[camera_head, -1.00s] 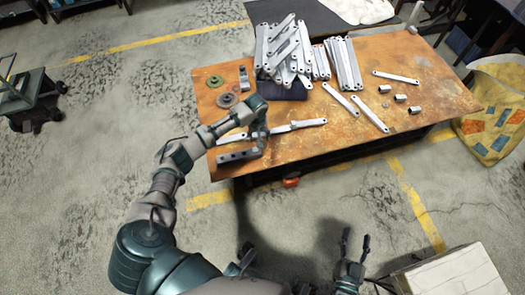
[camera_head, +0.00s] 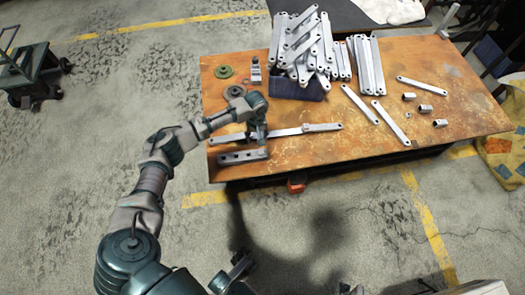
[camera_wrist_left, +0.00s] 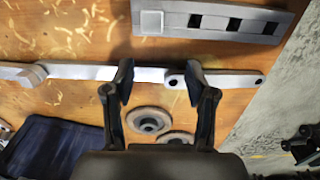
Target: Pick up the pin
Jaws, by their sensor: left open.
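My left gripper (camera_head: 256,139) is open above the near left part of the table. In the left wrist view its fingers (camera_wrist_left: 159,80) are apart, with flat silver bars (camera_wrist_left: 80,72) showing between and behind them; contact cannot be told. A small raised block (camera_wrist_left: 38,72) sits on these bars. A grey holed block (camera_head: 243,157) lies at the near edge, with a square pin-like piece (camera_wrist_left: 152,22) at one end. Small metal cylinders (camera_head: 426,108) lie at the right. I cannot tell which piece is the pin. My right gripper is barely visible at the bottom edge.
Silver brackets are piled around a dark blue bin (camera_head: 300,88) at the table's back. Loose bars (camera_head: 392,122) lie at the right, round discs (camera_head: 224,71) at the left. The table (camera_head: 330,160) has bare wood at its front middle.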

